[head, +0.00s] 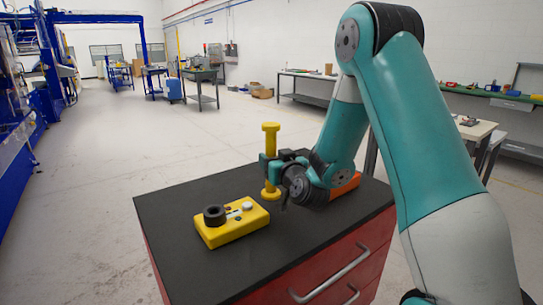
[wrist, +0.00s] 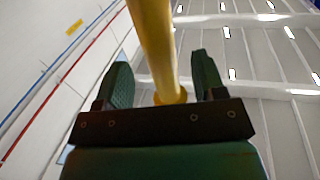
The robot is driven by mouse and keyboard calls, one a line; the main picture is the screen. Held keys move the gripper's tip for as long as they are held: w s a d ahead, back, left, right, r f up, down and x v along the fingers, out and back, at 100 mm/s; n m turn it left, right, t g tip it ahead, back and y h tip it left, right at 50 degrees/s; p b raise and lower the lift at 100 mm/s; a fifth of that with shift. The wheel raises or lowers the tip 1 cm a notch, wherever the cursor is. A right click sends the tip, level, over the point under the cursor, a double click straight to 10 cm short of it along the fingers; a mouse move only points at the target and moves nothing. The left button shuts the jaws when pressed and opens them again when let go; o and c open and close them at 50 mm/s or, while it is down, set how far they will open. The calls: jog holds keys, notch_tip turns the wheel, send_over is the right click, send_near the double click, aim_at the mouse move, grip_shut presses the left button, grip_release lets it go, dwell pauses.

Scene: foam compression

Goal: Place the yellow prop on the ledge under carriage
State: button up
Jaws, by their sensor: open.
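The yellow prop (head: 271,146), a post with wider ends, stands upright on the black top of the red cabinet. In the wrist view its yellow shaft (wrist: 156,45) runs up between the fingers. My gripper (head: 268,162) is at the prop's middle, with its fingers on either side of the shaft. In the wrist view the gripper (wrist: 160,80) is open, and a gap shows between each green finger and the shaft. I cannot make out a carriage or its ledge in either view.
A yellow box (head: 232,228) with a black knob and a white button sits on the cabinet top (head: 180,255), left of the prop. An orange thing (head: 347,184) is partly hidden behind my arm. Open floor lies left of the cabinet; blue machinery (head: 20,130) stands far left.

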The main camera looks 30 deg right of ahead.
aim_at(273, 154)
jog(key=w+p, duration=0.2)
jog(key=p, duration=0.1)
jog(key=w+r+p, duration=0.1)
jog(key=p, duration=0.1)
jog(key=shift+w+d, duration=0.2)
jog(key=shift+d, duration=0.1)
jog(key=shift+w+d+f+p, duration=0.15)
jog(key=shift+w+f+p, duration=0.2)
jog(key=shift+w+p, duration=0.5)
jog(key=shift+s, duration=0.1)
grip_shut()
